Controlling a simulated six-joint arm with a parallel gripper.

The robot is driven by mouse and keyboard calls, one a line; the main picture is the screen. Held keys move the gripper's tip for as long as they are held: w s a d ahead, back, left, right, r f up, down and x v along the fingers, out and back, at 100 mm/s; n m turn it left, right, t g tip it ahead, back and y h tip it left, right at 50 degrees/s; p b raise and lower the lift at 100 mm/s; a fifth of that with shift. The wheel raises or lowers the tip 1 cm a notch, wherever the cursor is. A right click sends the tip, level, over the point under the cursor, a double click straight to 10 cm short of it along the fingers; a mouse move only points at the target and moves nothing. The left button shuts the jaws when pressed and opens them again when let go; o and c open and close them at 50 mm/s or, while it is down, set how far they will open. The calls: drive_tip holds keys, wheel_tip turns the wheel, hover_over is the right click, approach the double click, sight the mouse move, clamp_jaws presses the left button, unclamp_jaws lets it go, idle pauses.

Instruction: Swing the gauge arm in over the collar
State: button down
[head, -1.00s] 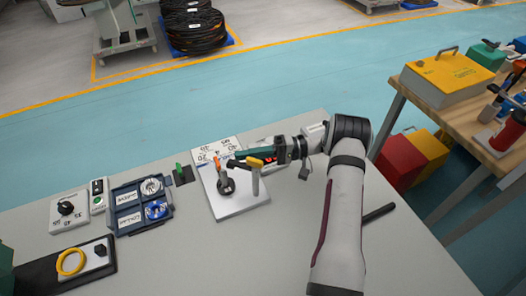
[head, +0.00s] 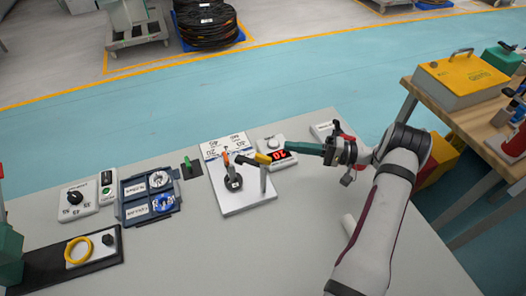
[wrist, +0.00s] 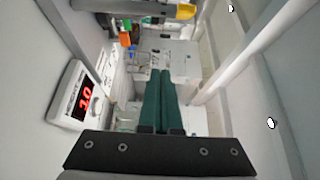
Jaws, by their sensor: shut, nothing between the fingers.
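The gauge arm (head: 263,158), yellow with a black front end, sits on top of a grey post (head: 263,182) on the white plate (head: 245,204). It points left, and its black end appears above the dark collar (head: 233,183); the exact alignment is hard to tell. In the wrist view the arm's yellow part (wrist: 186,11) shows at the top edge. My gripper (head: 289,147) is shut and empty, its teal fingers pointing left, to the right of the gauge arm with a gap between. The fingers also show in the wrist view (wrist: 164,76).
A box with a red digital display (head: 281,156) stands beside the plate, near my fingertips. A blue-grey tray (head: 122,203) with spools, a knob box (head: 77,200) and a yellow ring (head: 67,250) lie to the left. The front middle of the table is clear.

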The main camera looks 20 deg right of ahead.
sight(245, 157)
drive_tip(key=a, duration=0.3)
drive_tip(key=w+a, duration=0.1)
drive_tip(key=a, duration=0.6)
drive_tip(key=shift+w, duration=0.2)
drive_tip(key=shift+s+a+n+g+y, duration=0.4)
drive_tip(key=shift+a+n+g, duration=0.15)
drive_tip(key=shift+g, duration=0.15)
drive_tip(key=shift+w, duration=0.15)
